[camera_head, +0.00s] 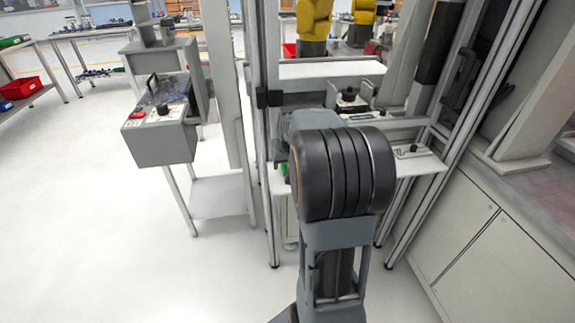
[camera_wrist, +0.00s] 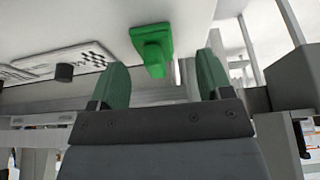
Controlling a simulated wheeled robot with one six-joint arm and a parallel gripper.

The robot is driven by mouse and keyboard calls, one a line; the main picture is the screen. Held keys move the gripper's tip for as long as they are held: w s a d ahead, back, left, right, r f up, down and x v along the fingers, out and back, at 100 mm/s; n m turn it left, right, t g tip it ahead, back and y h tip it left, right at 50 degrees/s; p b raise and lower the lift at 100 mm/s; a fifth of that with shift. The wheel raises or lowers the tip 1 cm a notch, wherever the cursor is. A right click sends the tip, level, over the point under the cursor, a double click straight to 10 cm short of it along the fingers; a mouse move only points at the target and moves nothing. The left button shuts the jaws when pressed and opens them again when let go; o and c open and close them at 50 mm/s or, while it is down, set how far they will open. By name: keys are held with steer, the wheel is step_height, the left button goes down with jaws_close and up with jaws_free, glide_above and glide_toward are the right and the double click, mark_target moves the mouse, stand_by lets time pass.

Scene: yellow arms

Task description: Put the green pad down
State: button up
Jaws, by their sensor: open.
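The green pad (camera_wrist: 152,40) shows in the wrist view against a white surface (camera_wrist: 215,12), with a narrower block-like part pointing towards my gripper. My gripper (camera_wrist: 162,70) has dark green fingers spread wide apart, with nothing held between them. The pad lies just beyond the fingertips, in line with the gap, and looks clear of both fingers. In the head view my arm hides the gripper. A small green patch shows at the arm's left edge there, and I cannot tell whether it is pad or finger.
A white bench (camera_head: 418,165) with small fixtures lies behind my arm, framed by metal posts (camera_head: 262,130). A grey control box (camera_head: 160,130) stands to the left. Grey cabinets (camera_head: 480,245) stand to the right. The floor (camera_head: 90,220) at left is clear.

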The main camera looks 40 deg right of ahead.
steer(key=p+v, duration=0.1)
steer(key=v, duration=0.9)
steer(key=s+a+f+n+y, duration=0.1)
steer(key=s+a+f+n, duration=0.1)
steer(key=s+a, duration=0.4)
steer(key=s+a+f+n+g+y, duration=0.1)
steer(key=s+a+f+n, duration=0.2)
steer(key=a, duration=1.1)
steer(key=s+f, duration=0.2)
steer(key=s, duration=0.1)
steer(key=shift+a, duration=0.3)
steer(key=shift+f, duration=0.1)
